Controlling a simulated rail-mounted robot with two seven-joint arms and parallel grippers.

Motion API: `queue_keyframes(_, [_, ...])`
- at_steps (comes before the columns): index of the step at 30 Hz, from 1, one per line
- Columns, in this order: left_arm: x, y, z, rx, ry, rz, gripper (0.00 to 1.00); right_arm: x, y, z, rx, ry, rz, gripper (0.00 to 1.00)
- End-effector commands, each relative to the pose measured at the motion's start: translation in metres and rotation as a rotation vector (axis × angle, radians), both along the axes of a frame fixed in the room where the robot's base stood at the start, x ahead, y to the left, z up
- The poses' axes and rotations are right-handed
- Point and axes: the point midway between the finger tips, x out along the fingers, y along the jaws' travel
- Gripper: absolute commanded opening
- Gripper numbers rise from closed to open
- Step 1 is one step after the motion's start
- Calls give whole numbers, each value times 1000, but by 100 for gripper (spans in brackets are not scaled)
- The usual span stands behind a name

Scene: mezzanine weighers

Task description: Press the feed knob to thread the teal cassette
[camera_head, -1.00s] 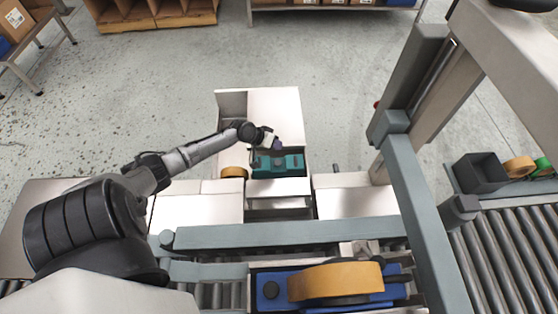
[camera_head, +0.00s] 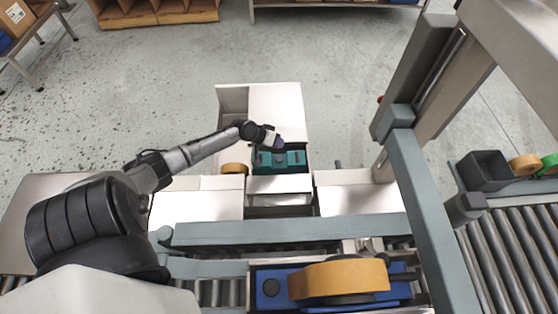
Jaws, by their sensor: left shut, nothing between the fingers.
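The teal cassette (camera_head: 293,168) sits in a bay of the pale metal machine, in the middle of the view. My left gripper (camera_head: 277,145) is over the cassette's back part, shut and empty, its dark tip pointing down. I cannot tell whether the tip touches the cassette. A feed knob cannot be made out clearly; the gripper may hide it. My right gripper is not in view.
A tan tape roll (camera_head: 234,169) lies just left of the cassette. A blue cassette with a large tape roll (camera_head: 339,278) sits in the near frame. A grey frame post (camera_head: 418,185) stands at right beside the roller conveyor (camera_head: 508,247). A dark bin (camera_head: 484,170) stands beyond it.

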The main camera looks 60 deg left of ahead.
Motion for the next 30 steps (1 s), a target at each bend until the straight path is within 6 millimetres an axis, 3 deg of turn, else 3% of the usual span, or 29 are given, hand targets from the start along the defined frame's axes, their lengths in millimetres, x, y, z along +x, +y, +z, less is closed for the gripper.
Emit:
queue_keyframes(1, [0, 0, -12, 0, 0, 0, 0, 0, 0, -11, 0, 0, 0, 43])
queue_keyframes(6, [0, 0, -33, 0, 0, 0, 0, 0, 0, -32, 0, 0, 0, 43])
queue_keyframes(13, [0, 0, -58, 0, 0, 0, 0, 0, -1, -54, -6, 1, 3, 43])
queue_keyframes(30, [0, 0, -64, -1, -1, -1, 0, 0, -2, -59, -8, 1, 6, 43])
